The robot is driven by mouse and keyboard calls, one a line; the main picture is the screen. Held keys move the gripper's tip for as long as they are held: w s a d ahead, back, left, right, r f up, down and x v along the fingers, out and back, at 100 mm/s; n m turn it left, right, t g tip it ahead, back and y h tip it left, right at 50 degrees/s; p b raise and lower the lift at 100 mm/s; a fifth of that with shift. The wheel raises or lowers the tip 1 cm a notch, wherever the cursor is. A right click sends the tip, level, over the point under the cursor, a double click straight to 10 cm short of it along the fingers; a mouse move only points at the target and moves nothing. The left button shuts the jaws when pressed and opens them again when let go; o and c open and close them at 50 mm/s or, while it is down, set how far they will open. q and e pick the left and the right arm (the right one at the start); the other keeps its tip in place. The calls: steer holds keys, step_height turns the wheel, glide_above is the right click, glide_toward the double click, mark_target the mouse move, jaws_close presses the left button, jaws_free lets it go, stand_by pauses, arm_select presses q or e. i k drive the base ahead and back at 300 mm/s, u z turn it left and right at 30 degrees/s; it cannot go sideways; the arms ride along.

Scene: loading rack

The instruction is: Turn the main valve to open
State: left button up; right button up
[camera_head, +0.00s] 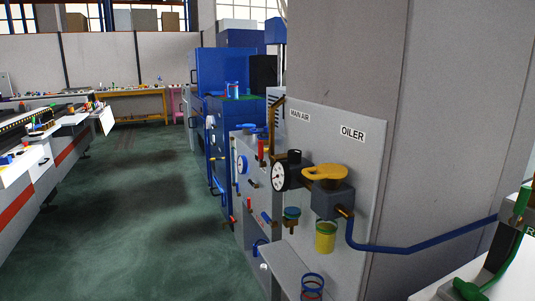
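A grey panel (368,150) stands right of the middle, with a "MAIN AIR" label (300,115) and an "OILER" label (353,133). A yellow handle-like part (325,172) lies flat on top of a dark block (328,200). A round white gauge (279,177) sits left of it. A small upright red part (262,149) shows at the panel's left edge, near a brown pipe (275,120). I cannot tell for sure which of these is the main valve, or whether it is open. Neither of my grippers is in view.
A blue hose (425,248) runs right from the dark block. A yellow-green cup (325,237) hangs below it. Blue cabinets (217,75) stand behind. At lower right is a white surface with a green part (495,280). Green floor (140,220) is clear on the left.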

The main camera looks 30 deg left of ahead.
mark_target(261, 151)
steer(key=z, duration=0.7)
steer(key=k, duration=1.05)
steer(key=u, duration=1.75)
steer(key=i, duration=0.5)
steer(key=z, duration=0.05)
